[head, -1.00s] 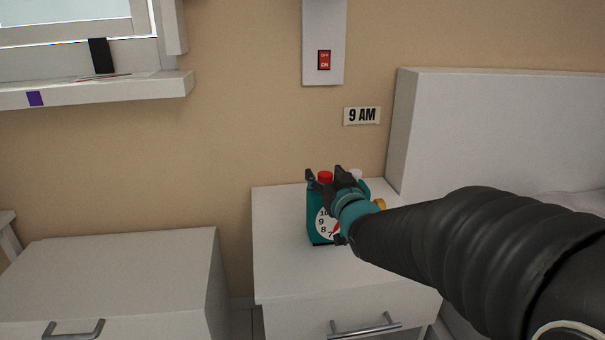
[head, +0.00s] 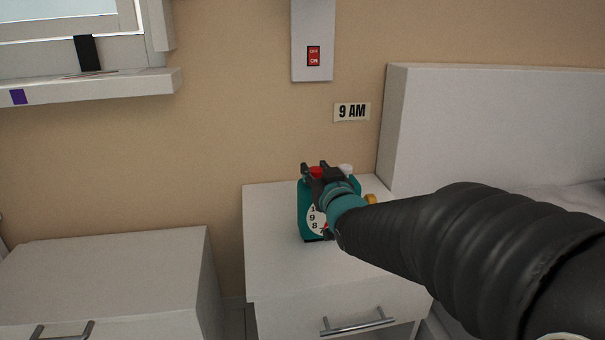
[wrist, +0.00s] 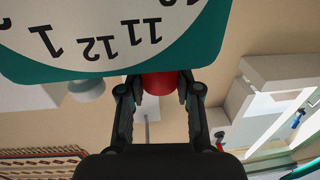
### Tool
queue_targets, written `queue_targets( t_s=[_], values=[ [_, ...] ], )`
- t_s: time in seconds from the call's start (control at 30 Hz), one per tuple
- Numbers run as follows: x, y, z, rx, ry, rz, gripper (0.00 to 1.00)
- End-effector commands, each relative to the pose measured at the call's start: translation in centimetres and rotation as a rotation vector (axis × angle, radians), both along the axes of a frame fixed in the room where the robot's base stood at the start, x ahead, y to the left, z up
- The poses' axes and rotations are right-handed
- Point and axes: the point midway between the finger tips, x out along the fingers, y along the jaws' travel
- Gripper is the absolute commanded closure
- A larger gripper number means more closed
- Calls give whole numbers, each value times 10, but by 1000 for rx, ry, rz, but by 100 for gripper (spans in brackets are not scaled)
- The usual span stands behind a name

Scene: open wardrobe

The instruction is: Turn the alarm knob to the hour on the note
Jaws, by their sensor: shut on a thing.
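The teal alarm clock (head: 303,212) stands upright on the white nightstand. A red knob (head: 316,172) and a white knob (head: 346,169) sit on its top, and a yellow knob (head: 370,199) is at its right side. My gripper (wrist: 160,88) is shut on the red knob, which shows between the fingertips in the wrist view (wrist: 158,83). The clock's white face (wrist: 100,25) appears upside down there, with 1, 12 and 11 readable. In the head view my arm hides much of the face; part of a red hand shows near the 7. The note (head: 351,112) on the wall reads "9 AM".
The white nightstand (head: 275,275) has clear top around the clock. A switch panel (head: 312,20) with a red switch is on the wall above. A white headboard (head: 480,120) is at the right, a low white cabinet (head: 110,270) at the left, and a window sill (head: 120,85) above it.

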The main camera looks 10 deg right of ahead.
Motion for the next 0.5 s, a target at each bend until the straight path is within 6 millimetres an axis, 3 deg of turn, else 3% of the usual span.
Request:
queue_targets(
  t_s=[0.5],
  values=[
    [0, 3, -1, 1, 0, -189, 100]
  ],
)
